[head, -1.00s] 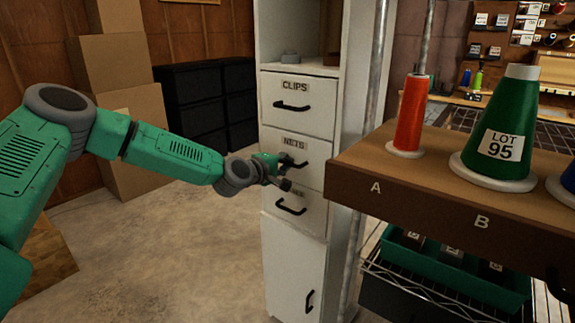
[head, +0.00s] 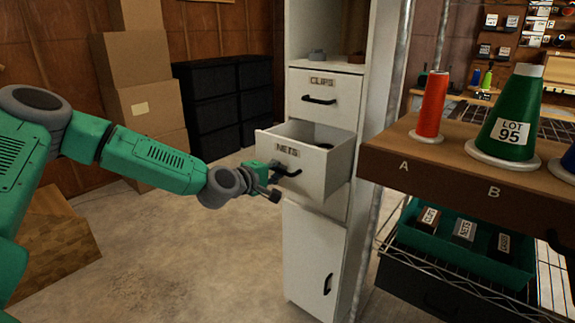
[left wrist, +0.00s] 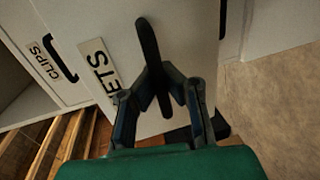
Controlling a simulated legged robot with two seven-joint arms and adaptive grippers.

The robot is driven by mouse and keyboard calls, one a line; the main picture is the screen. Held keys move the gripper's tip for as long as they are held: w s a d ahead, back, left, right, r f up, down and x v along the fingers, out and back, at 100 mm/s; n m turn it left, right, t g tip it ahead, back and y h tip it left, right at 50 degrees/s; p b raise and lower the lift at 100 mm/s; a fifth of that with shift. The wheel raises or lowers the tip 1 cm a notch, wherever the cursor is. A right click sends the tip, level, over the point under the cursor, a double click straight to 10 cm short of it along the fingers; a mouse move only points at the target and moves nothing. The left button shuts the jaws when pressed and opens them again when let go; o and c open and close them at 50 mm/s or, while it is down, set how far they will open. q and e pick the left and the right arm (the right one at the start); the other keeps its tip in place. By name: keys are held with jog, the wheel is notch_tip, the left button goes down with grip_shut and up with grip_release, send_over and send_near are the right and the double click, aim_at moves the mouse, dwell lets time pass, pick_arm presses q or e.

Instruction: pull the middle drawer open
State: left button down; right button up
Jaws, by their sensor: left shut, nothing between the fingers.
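The middle drawer (head: 322,172), white and labelled NETS, stands pulled out from the tall white cabinet (head: 318,240). Its open top shows a dark thing inside that I cannot make out. My left gripper (head: 274,180) is at the drawer's black handle (head: 288,172), in front of the drawer face. In the left wrist view, the fingers (left wrist: 165,82) are drawn together at the handle (left wrist: 148,45), which crosses between and past their tips; the exact contact cannot be told. The drawer face (left wrist: 120,40) fills much of that view. My right gripper is out of view.
The shut CLIPS drawer (head: 325,98) is above, and a cabinet door (head: 312,255) is below. A wooden shelf (head: 450,165) with thread cones stands close on the right, beside a metal post. Cardboard boxes (head: 140,75) and black drawers (head: 220,105) stand behind.

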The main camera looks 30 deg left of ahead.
pick_arm(q)
jog(key=f+p+v, duration=0.1)
jog(key=p+v, duration=0.1)
jog(key=v, duration=0.5)
jog(key=shift+s+d+f, duration=0.15)
jog(key=shift+s+f, duration=0.35)
jog(key=shift+s, duration=0.1)
jog(key=c, duration=1.6)
grip_release()
jog(key=shift+w+r, duration=0.1)
jog(key=shift+w, duration=0.05)
jog(key=shift+r, duration=0.1)
jog(key=d+v, duration=0.1)
jog(key=v, duration=1)
jog(key=shift+s+a, duration=0.4)
jog(key=shift+a, duration=0.1)
